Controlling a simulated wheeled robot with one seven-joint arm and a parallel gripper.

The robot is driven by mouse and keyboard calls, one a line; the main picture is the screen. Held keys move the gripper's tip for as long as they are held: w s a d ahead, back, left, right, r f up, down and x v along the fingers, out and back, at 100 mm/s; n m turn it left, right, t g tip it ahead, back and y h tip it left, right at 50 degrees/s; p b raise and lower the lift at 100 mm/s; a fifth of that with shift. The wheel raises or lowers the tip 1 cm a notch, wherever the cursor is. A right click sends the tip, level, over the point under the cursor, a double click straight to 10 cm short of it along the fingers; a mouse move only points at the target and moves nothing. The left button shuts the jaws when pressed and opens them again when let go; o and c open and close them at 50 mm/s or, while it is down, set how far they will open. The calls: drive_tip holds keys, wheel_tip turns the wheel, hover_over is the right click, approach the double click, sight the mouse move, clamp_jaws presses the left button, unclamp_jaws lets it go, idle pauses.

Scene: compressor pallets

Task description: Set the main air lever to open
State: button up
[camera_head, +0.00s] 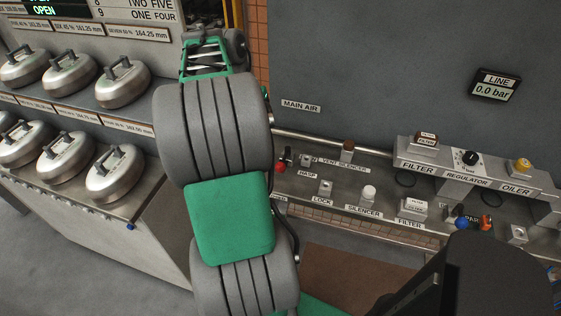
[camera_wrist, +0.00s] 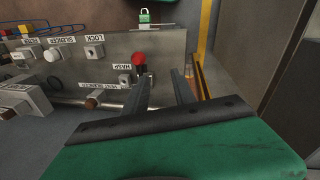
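The MAIN AIR label (camera_head: 300,106) is on the grey wall just right of my arm in the head view. I cannot clearly make out the main air lever; my arm covers the area left of the label. A red knob-like part (camera_head: 281,163) shows beside my arm, left of the HASP label. It also shows in the wrist view (camera_wrist: 139,60), but I cannot tell whether it belongs to the lever. My gripper (camera_wrist: 163,76) is open, with its two fingers apart and nothing visible between them. The red part is just beyond the left finger. The head view does not clearly show the fingers.
A horizontal pipe (camera_head: 330,143) runs along the wall above the parts bench (camera_head: 300,185). The filter (camera_head: 417,154), regulator (camera_head: 468,164) and oiler (camera_head: 518,174) are at right. The line gauge (camera_head: 492,89) reads 0.0 bar. A green padlock (camera_wrist: 144,16) shows in the wrist view.

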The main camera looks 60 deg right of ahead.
drive_tip(key=m, duration=0.2)
approach(284, 159)
drive_tip(key=shift+y, duration=0.3)
drive_tip(key=f, duration=0.2)
drive_tip(key=f+b, duration=0.1)
drive_tip(key=f, duration=0.2)
drive_tip(key=s+d+f+b, duration=0.1)
drive_tip(key=f, duration=0.1)
drive_tip(key=shift+f, duration=0.25)
clamp_jaws()
idle(0.4)
